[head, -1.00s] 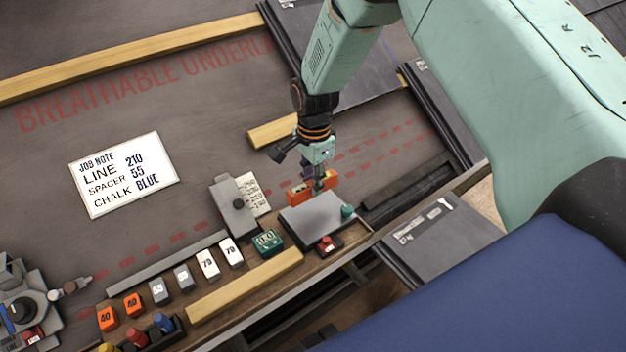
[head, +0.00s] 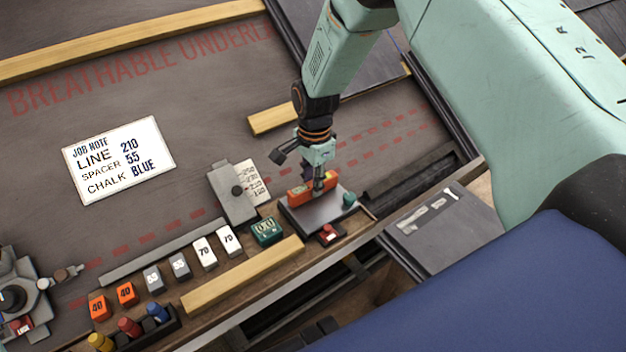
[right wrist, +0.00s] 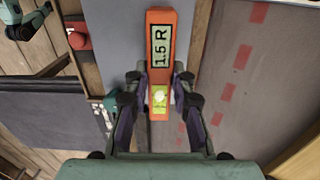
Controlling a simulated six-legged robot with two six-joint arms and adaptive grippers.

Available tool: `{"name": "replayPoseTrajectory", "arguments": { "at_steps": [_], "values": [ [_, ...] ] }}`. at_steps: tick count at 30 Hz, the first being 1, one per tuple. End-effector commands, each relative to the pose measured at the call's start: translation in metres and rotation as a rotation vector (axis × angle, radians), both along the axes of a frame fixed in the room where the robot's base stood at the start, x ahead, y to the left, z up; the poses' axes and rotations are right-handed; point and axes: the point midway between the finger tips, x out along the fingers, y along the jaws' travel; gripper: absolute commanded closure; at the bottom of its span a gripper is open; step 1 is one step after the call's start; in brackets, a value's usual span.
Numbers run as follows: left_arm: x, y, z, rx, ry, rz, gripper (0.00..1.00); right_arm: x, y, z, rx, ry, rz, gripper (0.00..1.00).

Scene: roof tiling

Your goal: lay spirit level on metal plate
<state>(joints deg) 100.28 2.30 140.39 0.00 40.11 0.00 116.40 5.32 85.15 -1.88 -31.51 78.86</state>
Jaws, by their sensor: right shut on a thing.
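The spirit level is an orange bar (head: 305,193), held in my right gripper (head: 319,188). In the right wrist view the level (right wrist: 160,75) lies between the two fingers (right wrist: 160,95), with a display reading 1.5 R and a yellow-green vial. The grey metal plate (head: 315,214) is on the bench edge. The level is over the plate's far part; I cannot tell whether it touches. The plate (right wrist: 115,35) also shows beside the level in the right wrist view. My left gripper is not in view.
A green knob (head: 349,199) sits at the plate's right corner and a red button (head: 327,234) in front. A green readout box (head: 267,231), numbered blocks (head: 205,253) and a wooden batten (head: 243,274) stand left. A grey clamp-like piece (head: 233,192) is close by.

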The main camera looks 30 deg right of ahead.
Motion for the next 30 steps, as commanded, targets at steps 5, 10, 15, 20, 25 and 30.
{"name": "replayPoseTrajectory", "arguments": {
  "at_steps": [5, 10, 15, 20, 25, 30],
  "values": [
    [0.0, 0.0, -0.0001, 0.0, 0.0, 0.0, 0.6, 0.0001, 0.0, 0.0002, 0.0, 0.0, 0.0, 1.0],
    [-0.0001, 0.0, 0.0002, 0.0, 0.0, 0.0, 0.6, 0.0001, 0.0, -0.0006, 0.0, 0.0, 0.0, 1.0],
    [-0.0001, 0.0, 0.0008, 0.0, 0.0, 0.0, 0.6, 0.0001, 0.0001, -0.0022, 0.0, 0.0, 0.0, 1.0],
    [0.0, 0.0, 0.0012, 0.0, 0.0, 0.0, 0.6, 0.0002, 0.0001, -0.0038, 0.0, 0.0, 0.0, 1.0],
    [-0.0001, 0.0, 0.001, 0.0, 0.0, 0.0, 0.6, 0.0001, 0.0001, -0.0037, 0.0, 0.0, 0.0, 0.62],
    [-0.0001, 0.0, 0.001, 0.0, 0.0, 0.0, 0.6, 0.0, 0.0001, -0.0038, 0.0, 0.0, 0.0, 0.5]
  ]
}}
